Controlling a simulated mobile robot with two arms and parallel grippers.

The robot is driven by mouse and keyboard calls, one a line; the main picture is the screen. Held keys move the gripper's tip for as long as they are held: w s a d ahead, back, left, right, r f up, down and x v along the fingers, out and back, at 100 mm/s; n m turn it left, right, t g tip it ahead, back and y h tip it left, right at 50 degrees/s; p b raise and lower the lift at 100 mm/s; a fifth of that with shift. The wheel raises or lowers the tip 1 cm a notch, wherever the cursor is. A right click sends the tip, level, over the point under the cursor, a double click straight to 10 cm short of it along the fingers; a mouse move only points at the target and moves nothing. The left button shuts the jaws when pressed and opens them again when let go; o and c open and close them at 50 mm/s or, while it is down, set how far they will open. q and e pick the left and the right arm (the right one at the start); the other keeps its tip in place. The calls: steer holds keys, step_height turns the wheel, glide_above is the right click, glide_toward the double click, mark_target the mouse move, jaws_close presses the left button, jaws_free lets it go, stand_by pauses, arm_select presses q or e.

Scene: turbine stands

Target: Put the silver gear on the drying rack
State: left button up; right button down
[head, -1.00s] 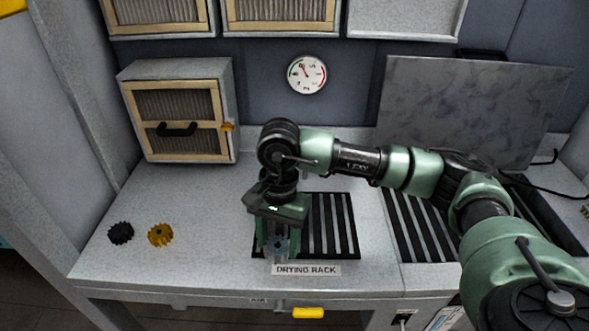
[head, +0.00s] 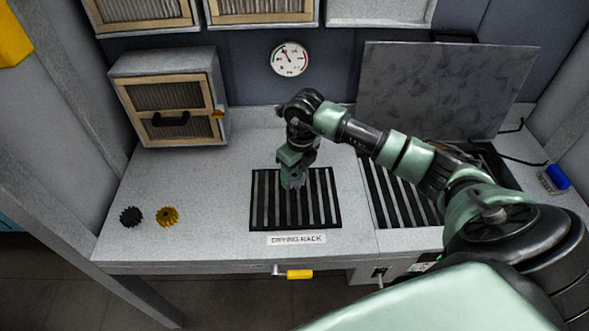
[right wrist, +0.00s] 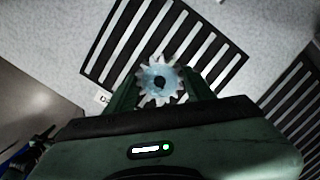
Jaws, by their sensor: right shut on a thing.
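The silver gear (right wrist: 160,80) is between the fingers of my right gripper (right wrist: 160,88) in the right wrist view. In the head view my right gripper (head: 293,183) points down over the drying rack (head: 324,205), a black slatted grid set in the counter with a label at its front. The gear is small and mostly hidden there. Whether the gear touches the slats I cannot tell. My left gripper is not in view.
A black gear (head: 131,216) and a golden gear (head: 167,216) lie on the counter (head: 215,190) at left. A cabinet (head: 172,95) stands behind them. A second slatted grid (head: 385,195) lies to the right, below a grey panel (head: 440,90). The counter between gears and rack is clear.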

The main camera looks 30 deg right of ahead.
steer(key=b, duration=0.4)
glide_above(294, 197)
step_height(294, 197, down, 6)
steer(key=shift+s+r, duration=0.1)
steer(key=shift+f+b, duration=0.35)
steer(key=shift+f, duration=0.3)
steer(key=shift+f+b, duration=0.3)
steer(key=shift+f, duration=0.05)
steer(key=shift+c, duration=1.5)
jaws_free()
steer(key=shift+r, duration=0.1)
steer(key=shift+s+d+r+p, duration=0.1)
steer(key=shift+s+r+p, duration=0.05)
steer(key=shift+r+p, duration=0.85)
steer(key=shift+s+a+r+p, duration=0.15)
steer(key=shift+r+p, duration=0.45)
steer(key=shift+r, duration=0.7)
steer(key=shift+s+d+r+p, duration=0.2)
steer(key=shift+r+p, duration=0.6)
steer(key=shift+r, duration=0.35)
